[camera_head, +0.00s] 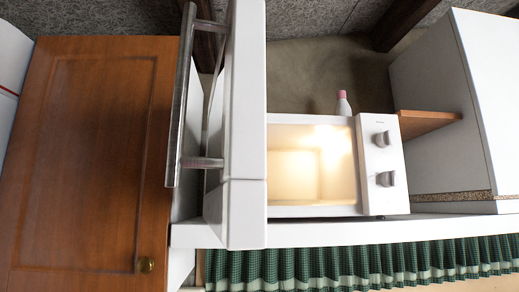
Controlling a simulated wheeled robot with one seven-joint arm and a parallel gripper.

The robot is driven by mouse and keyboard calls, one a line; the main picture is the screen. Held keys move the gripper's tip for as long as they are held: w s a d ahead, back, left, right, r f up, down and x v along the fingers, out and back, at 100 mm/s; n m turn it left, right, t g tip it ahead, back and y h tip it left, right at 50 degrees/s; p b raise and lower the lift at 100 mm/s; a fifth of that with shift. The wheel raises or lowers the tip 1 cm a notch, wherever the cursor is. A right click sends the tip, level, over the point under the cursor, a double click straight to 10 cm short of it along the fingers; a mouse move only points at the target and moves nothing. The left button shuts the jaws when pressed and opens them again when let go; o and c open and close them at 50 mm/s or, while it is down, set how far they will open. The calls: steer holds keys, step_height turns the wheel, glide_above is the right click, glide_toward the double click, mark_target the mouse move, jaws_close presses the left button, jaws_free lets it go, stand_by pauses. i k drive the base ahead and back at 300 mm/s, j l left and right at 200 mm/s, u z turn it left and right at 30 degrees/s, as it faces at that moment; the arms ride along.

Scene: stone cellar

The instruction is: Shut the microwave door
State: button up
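The microwave (380,195) is a white box with a lit, yellowish cavity (300,175) and two grey knobs on its right panel. It stands on a white counter, front towards me. Its cavity is uncovered and I see nothing in it. The white door (246,120) stands open at the left, swung out towards me and seen nearly edge-on. Its grey metal bar handle (181,105) is on the door's left side, upright. The door hides the microwave's left edge, and its top runs out of the picture. My gripper is not in view.
A bottle with a pink cap (343,104) stands behind the microwave. A brown wooden cabinet door (90,160) with a brass knob fills the left. A green checked curtain (350,265) hangs below the white counter edge (400,230). A white cabinet (435,120) stands right.

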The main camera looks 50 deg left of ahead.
mark_target(235, 163)
steer(key=u, duration=1.6)
steer(key=k+u, duration=0.2)
steer(key=u, duration=0.25)
steer(key=k+j+u, duration=0.15)
steer(key=u, duration=0.25)
steer(key=i+j, duration=0.1)
steer(key=i, duration=0.15)
